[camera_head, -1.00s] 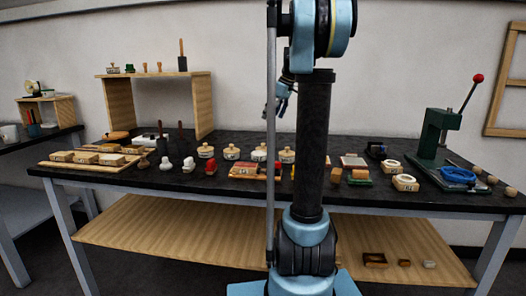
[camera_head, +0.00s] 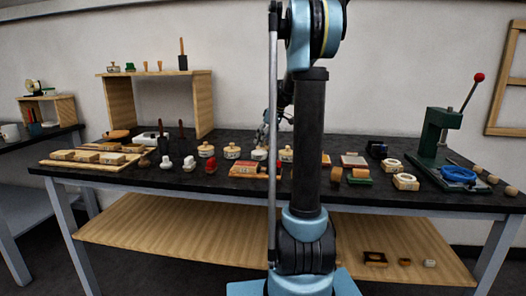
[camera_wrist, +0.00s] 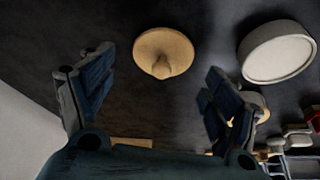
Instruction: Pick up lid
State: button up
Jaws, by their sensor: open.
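A round, pale wooden lid (camera_wrist: 163,50) with a central knob shows in the wrist view, above the dark bench top. My gripper (camera_wrist: 155,78) is open and empty; its two blue-grey fingers stand wide apart, one on each side below the lid in the picture, with the knob roughly between them. They do not appear to touch it. In the head view my gripper (camera_head: 264,132) is low over the back of the bench, behind a row of small pale jars (camera_head: 231,152). I cannot tell which piece there is this lid.
A white round container (camera_wrist: 277,52) lies right of the lid, and another pale round object (camera_wrist: 252,103) is partly hidden by the right finger. In the head view, a green lever press (camera_head: 436,140) stands right and a wooden shelf (camera_head: 203,105) left on the black bench (camera_head: 130,180).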

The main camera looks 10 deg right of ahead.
jog(key=shift+x, duration=1.25)
jog(key=c, duration=0.9)
jog(key=shift+r, duration=0.1)
